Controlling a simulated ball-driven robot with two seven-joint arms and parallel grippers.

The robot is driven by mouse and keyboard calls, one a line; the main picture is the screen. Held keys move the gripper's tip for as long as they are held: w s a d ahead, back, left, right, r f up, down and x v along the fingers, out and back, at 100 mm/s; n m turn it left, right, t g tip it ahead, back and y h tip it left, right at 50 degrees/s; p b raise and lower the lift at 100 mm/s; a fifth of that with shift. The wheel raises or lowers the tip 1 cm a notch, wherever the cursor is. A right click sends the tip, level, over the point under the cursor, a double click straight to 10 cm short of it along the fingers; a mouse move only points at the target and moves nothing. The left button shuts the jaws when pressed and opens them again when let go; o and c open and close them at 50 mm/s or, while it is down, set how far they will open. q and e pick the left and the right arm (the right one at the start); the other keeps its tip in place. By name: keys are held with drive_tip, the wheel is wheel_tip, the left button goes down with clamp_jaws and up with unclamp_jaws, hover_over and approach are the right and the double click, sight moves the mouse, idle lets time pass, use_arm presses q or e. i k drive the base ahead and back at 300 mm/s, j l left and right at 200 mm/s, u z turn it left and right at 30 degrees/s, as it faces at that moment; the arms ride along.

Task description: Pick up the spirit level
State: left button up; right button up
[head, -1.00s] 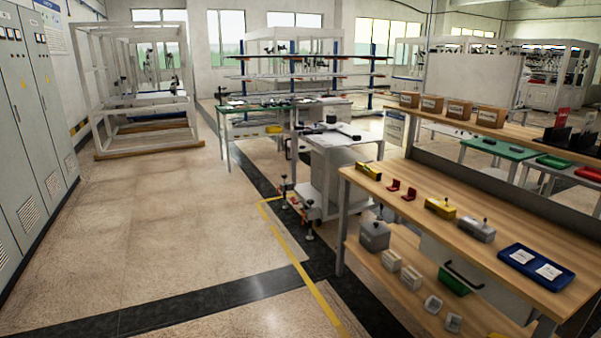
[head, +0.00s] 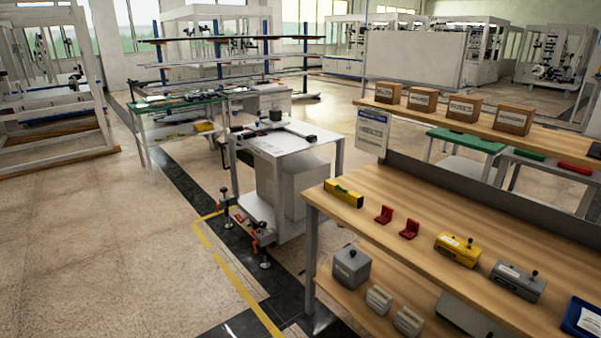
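The spirit level (head: 343,193) is a short yellow bar with a dark greenish patch on its top. It lies on the wooden top of the workbench (head: 400,260), near the bench's far left corner. Nothing covers it. Neither of my grippers shows in the head view.
Two red items (head: 384,214), a yellow block (head: 457,249) and a grey block (head: 517,281) with knobs, and a blue tray (head: 582,322) share the benchtop. Cardboard boxes (head: 463,108) stand on the shelf above. A white cart (head: 285,160) stands beyond the bench. Open floor (head: 110,250) lies left.

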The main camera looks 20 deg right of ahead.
sight(355, 200)
drive_tip(key=i, duration=2.8)
drive_tip(key=i+z, duration=0.2)
drive_tip(key=z, duration=0.25)
drive_tip(key=i+j+z, duration=0.1)
drive_tip(key=z, duration=0.35)
drive_tip(key=i+j+z, duration=0.2)
drive_tip(key=z, duration=0.25)
drive_tip(key=i+j+z, duration=0.2)
drive_tip(key=z, duration=0.25)
